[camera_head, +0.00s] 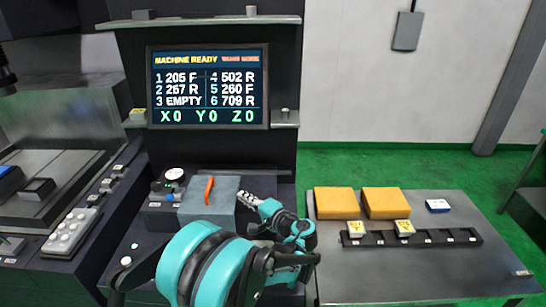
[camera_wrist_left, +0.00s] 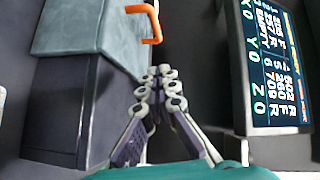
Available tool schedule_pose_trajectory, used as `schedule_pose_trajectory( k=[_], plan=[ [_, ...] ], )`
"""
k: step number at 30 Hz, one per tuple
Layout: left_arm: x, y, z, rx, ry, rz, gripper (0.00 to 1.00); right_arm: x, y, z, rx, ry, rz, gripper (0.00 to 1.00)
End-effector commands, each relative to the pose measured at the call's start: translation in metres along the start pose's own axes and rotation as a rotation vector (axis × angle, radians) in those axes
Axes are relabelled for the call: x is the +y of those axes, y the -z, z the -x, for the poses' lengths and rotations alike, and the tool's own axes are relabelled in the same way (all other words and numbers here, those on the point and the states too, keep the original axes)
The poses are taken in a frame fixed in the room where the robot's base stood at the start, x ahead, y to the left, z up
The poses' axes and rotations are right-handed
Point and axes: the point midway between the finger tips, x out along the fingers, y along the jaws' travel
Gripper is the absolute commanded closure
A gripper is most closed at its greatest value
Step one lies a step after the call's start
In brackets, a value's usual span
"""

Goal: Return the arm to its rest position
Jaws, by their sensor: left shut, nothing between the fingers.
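My left arm (camera_head: 205,265), teal and black, reaches in from the bottom of the head view over the machine's console ledge. Its left gripper (camera_head: 245,197) points to the upper left, just right of a grey box with an orange handle. In the left wrist view the same gripper (camera_wrist_left: 163,72) is shut, its fingertips together with nothing between them. The grey box (camera_wrist_left: 100,30) and its orange handle (camera_wrist_left: 153,22) lie beyond the fingertips, apart from them as far as I can tell. My right gripper is in neither view.
A screen (camera_head: 208,87) reading MACHINE READY stands behind the gripper. A control knob block (camera_head: 165,192) is left of the grey box. To the right, a grey table (camera_head: 400,275) carries two orange blocks (camera_head: 337,203) and a black slotted rack (camera_head: 440,237). The table's front is bare.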

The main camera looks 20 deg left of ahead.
Motion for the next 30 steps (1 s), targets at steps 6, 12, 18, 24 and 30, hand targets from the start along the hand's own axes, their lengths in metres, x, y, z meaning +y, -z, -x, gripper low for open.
schedule_pose_trajectory(
  k=[6,12,18,24,30],
  plan=[
    [-0.003,-0.012,0.002,-0.001,-0.070,0.019,1.00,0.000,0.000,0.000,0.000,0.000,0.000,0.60],
    [-0.003,-0.059,0.024,-0.001,-0.340,0.117,1.00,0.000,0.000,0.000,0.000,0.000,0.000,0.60],
    [0.010,-0.112,0.073,0.008,-0.638,0.266,1.00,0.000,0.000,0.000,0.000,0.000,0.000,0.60],
    [0.028,-0.153,0.139,0.026,-0.912,0.454,1.00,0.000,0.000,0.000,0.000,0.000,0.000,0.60],
    [0.044,-0.176,0.194,0.043,-1.108,0.626,1.00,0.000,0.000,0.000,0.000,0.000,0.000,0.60]
  ],
)
